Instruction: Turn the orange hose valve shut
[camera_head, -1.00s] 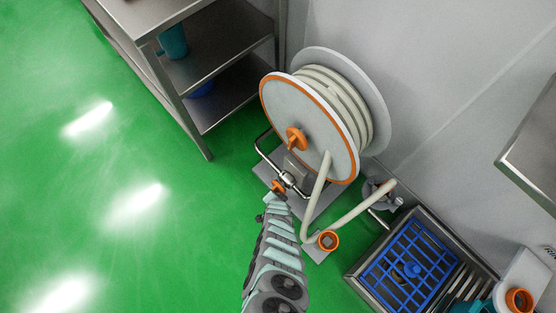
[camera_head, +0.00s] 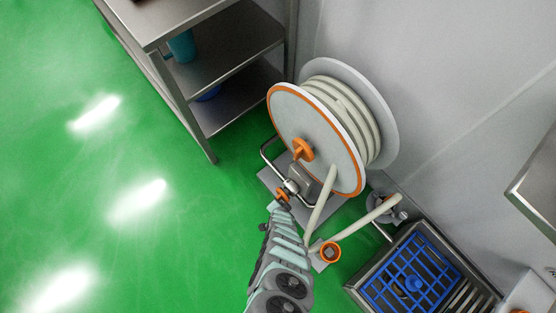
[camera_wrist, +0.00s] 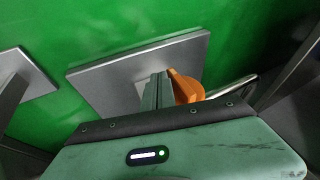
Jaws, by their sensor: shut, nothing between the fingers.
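The orange hose valve handle (camera_head: 282,193) sits low at the front of the hose reel, on the metal pipe fitting beneath the reel's hub. My gripper (camera_head: 279,206) reaches up from below, with its tip right at the handle. In the wrist view the orange handle (camera_wrist: 186,88) stands directly right of my shut fingers (camera_wrist: 158,88), very close beside them. I cannot tell whether they touch. Nothing is between the fingers. The handle's lower part is hidden behind my gripper body.
The hose reel (camera_head: 312,133) with its orange hub knob (camera_head: 302,150) stands on a grey base plate. Hose (camera_head: 320,207) hangs in front, right of my arm, near an orange-rimmed fitting (camera_head: 330,252). A steel shelf (camera_head: 237,53) is upper left; a blue grate (camera_head: 385,282) lies right. Green floor at left is clear.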

